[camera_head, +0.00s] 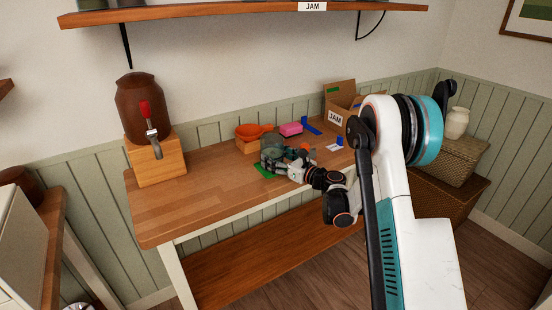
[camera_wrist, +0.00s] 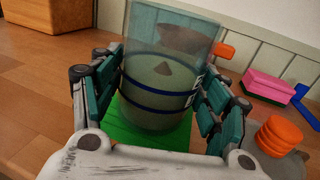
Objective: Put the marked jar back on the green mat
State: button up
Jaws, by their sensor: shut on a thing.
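The jar (camera_wrist: 158,75) is clear glass with greenish contents and two dark blue bands; part of a white marking shows at its right side. It also shows in the head view (camera_head: 271,147), partly hidden by my gripper. My gripper (camera_head: 277,164) is shut on the jar, with a finger at each side in the wrist view (camera_wrist: 160,97). The jar looks nearly upright. The green mat (camera_wrist: 150,139) lies under the jar, and its edge shows in the head view (camera_head: 263,171). I cannot tell whether the jar's base touches the mat.
An orange funnel (camera_head: 252,131) on a wooden block, a pink block (camera_head: 290,129) and blue pieces (camera_head: 311,126) stand behind. Stacked orange discs (camera_wrist: 279,136) are close at right. A JAM box (camera_head: 341,101) stands farther right. The table's left part is clear before the brown dispenser (camera_head: 141,105).

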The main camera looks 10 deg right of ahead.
jog(key=o, duration=1.1)
jog(key=shift+f, duration=0.15)
jog(key=o, duration=0.4)
jog(key=shift+o, duration=0.2)
jog(key=shift+s+d+r, duration=0.15)
jog(key=shift+r, duration=0.1)
jog(key=p+v, duration=0.2)
jog(key=v, duration=0.9)
jog(key=shift+s, duration=0.3)
jog(key=shift+d+f, duration=0.1)
jog(key=shift+d, duration=0.05)
